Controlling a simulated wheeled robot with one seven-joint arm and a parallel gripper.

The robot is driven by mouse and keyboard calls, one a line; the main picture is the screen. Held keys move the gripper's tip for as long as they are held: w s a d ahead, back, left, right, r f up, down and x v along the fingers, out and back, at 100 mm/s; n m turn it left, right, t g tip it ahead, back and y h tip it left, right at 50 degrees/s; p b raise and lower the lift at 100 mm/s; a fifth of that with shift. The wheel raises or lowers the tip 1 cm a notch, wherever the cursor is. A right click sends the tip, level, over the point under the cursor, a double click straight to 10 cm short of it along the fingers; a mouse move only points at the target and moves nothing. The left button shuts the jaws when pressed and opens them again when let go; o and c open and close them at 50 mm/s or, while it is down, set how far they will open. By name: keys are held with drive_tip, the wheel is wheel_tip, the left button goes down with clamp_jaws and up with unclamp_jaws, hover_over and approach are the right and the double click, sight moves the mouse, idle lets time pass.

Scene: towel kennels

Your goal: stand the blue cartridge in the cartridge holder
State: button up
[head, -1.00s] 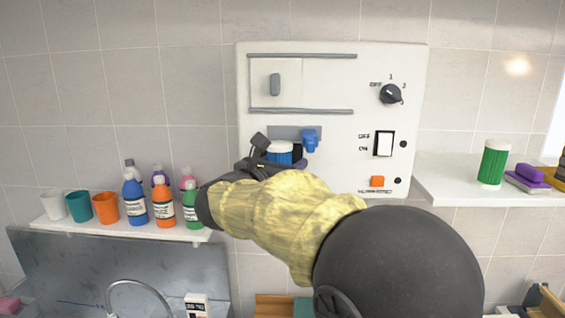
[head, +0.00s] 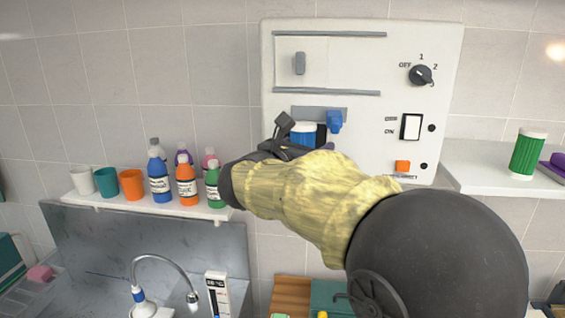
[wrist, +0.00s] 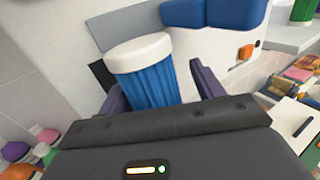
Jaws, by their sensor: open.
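The blue cartridge (head: 303,132), ribbed with a white cap, stands nearly upright in front of the white wall panel (head: 340,65). It also shows in the wrist view (wrist: 145,80), between the two purple fingers of my gripper (wrist: 158,95). My gripper is open around it, with a visible gap at the right finger. In the head view my gripper (head: 303,140) and wrist hide the cartridge's lower part. A grey plate (head: 320,112) and a blue fitting (head: 335,121) sit on the panel right by the cartridge. The holder's seat and the cartridge's base are hidden.
The panel carries a dial (head: 421,76), a switch (head: 411,127) and an orange button (head: 403,166). A left shelf (head: 110,203) holds cups and several bottles. A right shelf (head: 480,160) holds a green cartridge (head: 527,153). A sink tap (head: 160,262) is below.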

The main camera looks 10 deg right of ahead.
drive_tip(key=shift+a+f+b, duration=0.35)
drive_tip(key=shift+a+f, duration=0.2)
drive_tip(key=shift+a, duration=0.1)
drive_tip(key=s+r+b+v, duration=0.1)
drive_tip(key=b+v, duration=0.7)
drive_tip(key=v, duration=0.8)
drive_tip(key=shift+d+r, duration=0.15)
drive_tip(key=shift+d, duration=0.15)
